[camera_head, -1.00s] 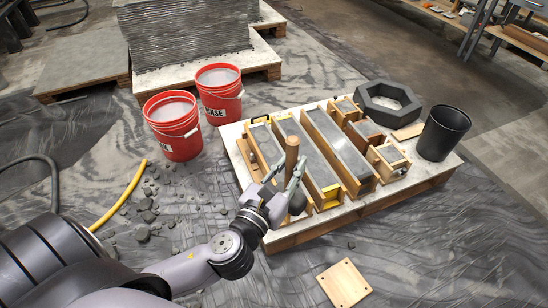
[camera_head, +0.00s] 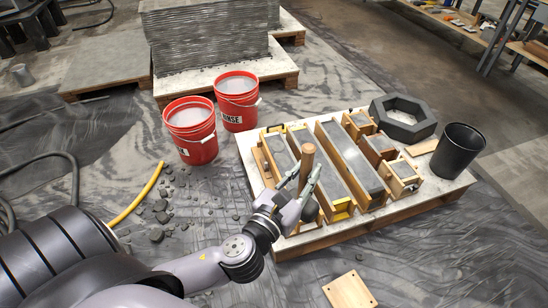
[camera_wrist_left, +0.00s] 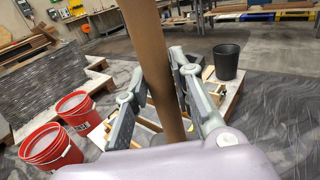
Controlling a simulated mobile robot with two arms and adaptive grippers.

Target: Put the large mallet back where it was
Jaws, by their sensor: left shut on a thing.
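The large mallet has a wooden handle (camera_head: 307,164) pointing up and a dark head (camera_head: 309,211) at the bottom. My left gripper (camera_head: 302,181) is shut on the handle, above the near edge of the pallet with the filled moulds. The handle (camera_wrist_left: 155,60) also rises between the two fingers in the left wrist view. The mallet's head is partly hidden behind the gripper in the head view. I cannot tell whether it touches the mould behind it. My right gripper is not in view.
Long wooden moulds (camera_head: 352,165) and small cube moulds (camera_head: 400,178) crowd the pallet (camera_head: 335,232). A dark hexagonal ring (camera_head: 403,132) and a black bucket (camera_head: 457,151) stand at its right. Two red buckets (camera_head: 191,132) (camera_head: 238,103) stand left. Rubble (camera_head: 162,206) lies on the floor sheet.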

